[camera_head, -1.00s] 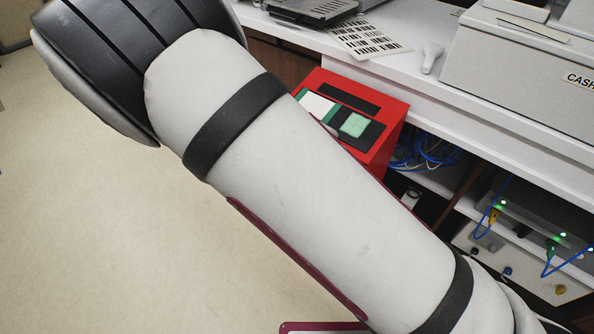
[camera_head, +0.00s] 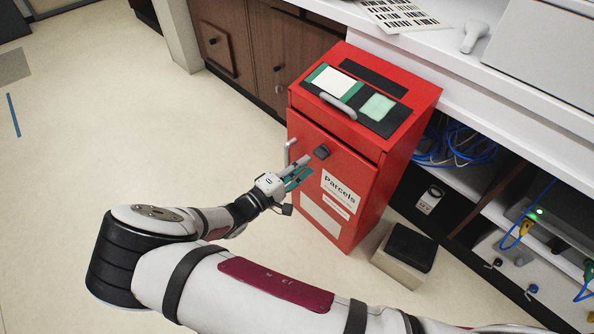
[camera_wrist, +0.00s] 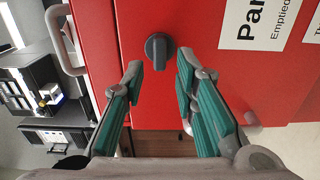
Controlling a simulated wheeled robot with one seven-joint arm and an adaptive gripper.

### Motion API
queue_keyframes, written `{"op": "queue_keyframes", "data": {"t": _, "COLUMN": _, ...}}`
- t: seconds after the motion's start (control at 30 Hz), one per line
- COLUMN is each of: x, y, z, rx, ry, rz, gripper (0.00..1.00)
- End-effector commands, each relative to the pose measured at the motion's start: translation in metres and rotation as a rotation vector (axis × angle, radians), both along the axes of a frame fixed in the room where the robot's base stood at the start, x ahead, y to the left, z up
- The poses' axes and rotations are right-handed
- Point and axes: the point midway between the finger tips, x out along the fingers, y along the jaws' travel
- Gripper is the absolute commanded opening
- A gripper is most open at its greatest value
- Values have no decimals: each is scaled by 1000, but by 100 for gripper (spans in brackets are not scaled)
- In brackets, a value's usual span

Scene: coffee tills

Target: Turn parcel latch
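The red parcel box (camera_head: 365,212) stands on the floor against the counter, with a white "Parcels" label on its front door. Its latch is a dark grey knob (camera_head: 321,152) on the door; in the wrist view the latch knob (camera_wrist: 158,50) sits ahead, at upper centre. My gripper (camera_head: 303,174) is in front of the door, just below the knob. In the wrist view my gripper (camera_wrist: 160,78) is open, its green-padded fingers apart on either side below the knob. I see nothing between the fingers, and the knob appears just beyond the fingertips.
A grey bar handle (camera_head: 290,152) is at the door's left edge, close to my gripper. A small bin with a black lid (camera_head: 411,247) stands right of the box. The white counter (camera_head: 440,70) runs behind. Open floor (camera_head: 110,130) lies to the left.

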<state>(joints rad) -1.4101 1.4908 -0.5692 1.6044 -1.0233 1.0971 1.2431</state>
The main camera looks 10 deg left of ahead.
Motion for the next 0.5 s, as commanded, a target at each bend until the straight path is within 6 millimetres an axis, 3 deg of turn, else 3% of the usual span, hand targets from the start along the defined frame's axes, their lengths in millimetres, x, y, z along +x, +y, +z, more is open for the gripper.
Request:
{"op": "queue_keyframes", "data": {"t": 0.2, "x": 23, "y": -19, "z": 0, "rx": -1, "ry": 0, "rz": -3, "gripper": 27}}
{"op": "queue_keyframes", "data": {"t": 0.5, "x": 41, "y": -33, "z": 0, "rx": -1, "ry": -1, "rz": -2, "gripper": 27}}
